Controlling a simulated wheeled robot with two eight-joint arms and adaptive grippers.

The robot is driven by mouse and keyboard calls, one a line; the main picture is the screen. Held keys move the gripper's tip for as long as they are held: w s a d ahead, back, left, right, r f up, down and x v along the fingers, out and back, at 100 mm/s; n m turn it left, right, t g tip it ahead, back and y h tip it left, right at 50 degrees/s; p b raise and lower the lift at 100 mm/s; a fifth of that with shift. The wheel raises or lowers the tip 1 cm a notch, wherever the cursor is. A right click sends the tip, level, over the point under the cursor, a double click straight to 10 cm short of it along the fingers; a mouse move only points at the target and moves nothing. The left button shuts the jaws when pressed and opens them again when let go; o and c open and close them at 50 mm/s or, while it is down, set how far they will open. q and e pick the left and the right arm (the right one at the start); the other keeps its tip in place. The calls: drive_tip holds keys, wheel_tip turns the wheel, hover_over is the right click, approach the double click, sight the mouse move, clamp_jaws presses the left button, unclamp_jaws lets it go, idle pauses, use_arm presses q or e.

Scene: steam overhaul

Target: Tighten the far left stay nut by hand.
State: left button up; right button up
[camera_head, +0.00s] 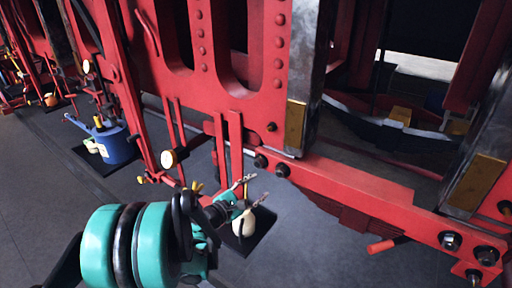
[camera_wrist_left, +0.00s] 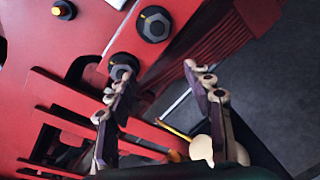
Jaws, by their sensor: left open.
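Two dark stay nuts sit side by side at the left end of the red stay (camera_head: 350,192): a left one (camera_head: 260,161) and a right one (camera_head: 282,170). In the left wrist view, one hex nut (camera_wrist_left: 153,26) with a yellow mark shows whole, and another dark nut (camera_wrist_left: 122,64) is partly hidden behind the left fingertip. My left gripper (camera_head: 258,187) is open and empty, just below and left of the nuts in the head view. Its two fingers (camera_wrist_left: 158,74) are spread in the wrist view; whether a fingertip touches a nut I cannot tell. My right gripper is not in view.
Red frame plates (camera_head: 240,60) stand behind the nuts. A pale rounded object (camera_head: 243,223) is on a dark mat below my gripper. A blue can (camera_head: 112,146) stands at the left. More dark nuts (camera_head: 450,240) are at the stay's right end. The floor front left is clear.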

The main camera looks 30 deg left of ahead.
sight(257, 164)
use_arm(q)
drive_tip(key=a+r+n+t+y+p, duration=0.1)
drive_tip(key=a+r+n+t, duration=0.15)
drive_tip(key=a+n, duration=0.2)
drive_tip(key=shift+m+g, duration=0.35)
drive_tip(key=shift+g, duration=0.1)
drive_tip(key=w, duration=0.7)
drive_tip(key=shift+d+r, duration=0.1)
drive_tip(key=shift+r, duration=0.05)
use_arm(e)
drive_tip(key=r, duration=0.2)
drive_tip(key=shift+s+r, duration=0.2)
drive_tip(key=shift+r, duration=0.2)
use_arm(q)
drive_tip(key=c, duration=1.2)
